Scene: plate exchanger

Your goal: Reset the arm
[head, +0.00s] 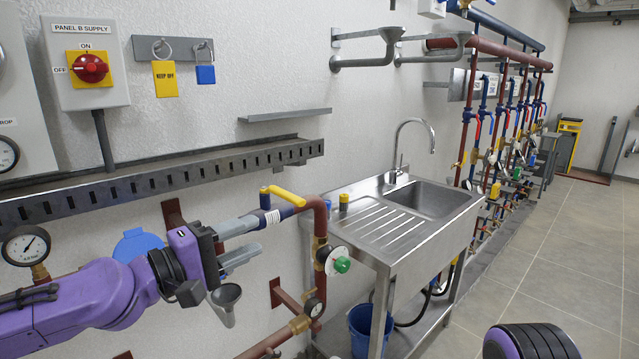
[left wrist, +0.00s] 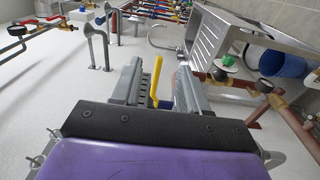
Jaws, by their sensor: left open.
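My left gripper (head: 259,236) reaches in from the left with its two grey fingers apart and empty, pointing at the pipework by the wall. In the left wrist view my left gripper (left wrist: 160,68) is open. A yellow valve lever (left wrist: 155,78) shows in the gap between the fingers there. In the head view this yellow lever (head: 284,196) sits on a blue pipe section just above and beyond the fingertips, apart from them. My right gripper is not in view.
A steel sink (head: 430,200) on a stand is to the right, with a blue bucket (head: 368,325) below. A green-knobbed valve (head: 341,265) and red-brown pipes stand close to the gripper. A slotted rail (head: 170,172) runs along the wall.

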